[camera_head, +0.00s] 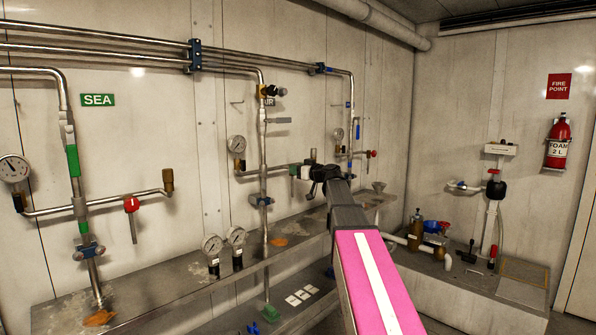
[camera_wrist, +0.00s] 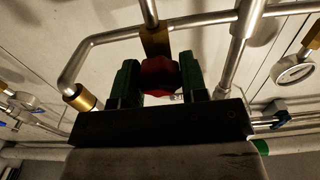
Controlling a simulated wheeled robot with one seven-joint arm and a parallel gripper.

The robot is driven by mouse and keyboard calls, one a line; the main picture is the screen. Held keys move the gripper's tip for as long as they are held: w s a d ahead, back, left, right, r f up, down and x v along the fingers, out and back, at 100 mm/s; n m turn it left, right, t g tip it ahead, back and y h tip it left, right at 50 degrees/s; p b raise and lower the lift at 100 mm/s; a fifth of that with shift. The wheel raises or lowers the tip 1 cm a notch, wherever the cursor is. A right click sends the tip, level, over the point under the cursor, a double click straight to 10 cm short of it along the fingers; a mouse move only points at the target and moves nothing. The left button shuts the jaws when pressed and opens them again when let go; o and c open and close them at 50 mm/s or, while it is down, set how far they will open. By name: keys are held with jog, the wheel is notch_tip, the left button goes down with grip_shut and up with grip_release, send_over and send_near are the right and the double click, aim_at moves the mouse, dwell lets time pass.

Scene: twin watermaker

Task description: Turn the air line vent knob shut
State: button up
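The red air line vent knob (camera_wrist: 158,75) sits below a brass fitting (camera_wrist: 155,42) in the wrist view. It lies between the two green fingers of my gripper (camera_wrist: 160,82). The knob fills most of the gap, and I cannot tell whether both fingers press on it. In the head view my gripper (camera_head: 308,174) is at the right end of the air line's side pipe (camera_head: 272,170). The knob is hidden there behind the gripper. The air line's upright pipe (camera_head: 263,140) runs down the wall beside a partly covered AIR label (camera_head: 269,102).
A gauge (camera_head: 236,144) hangs on the air line left of my gripper. Two gauges (camera_head: 212,244) (camera_head: 236,237) stand on the ledge (camera_head: 185,283) below. The SEA line has a red knob (camera_head: 131,204) at left. Another red knob (camera_head: 371,154) is on the line to the right.

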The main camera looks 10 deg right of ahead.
jog(key=shift+m, duration=1.5)
jog(key=o, duration=0.9)
jog(key=shift+d, duration=0.1)
jog(key=v, duration=1)
jog(key=shift+s+d, duration=0.2)
jog(key=shift+s, duration=0.15)
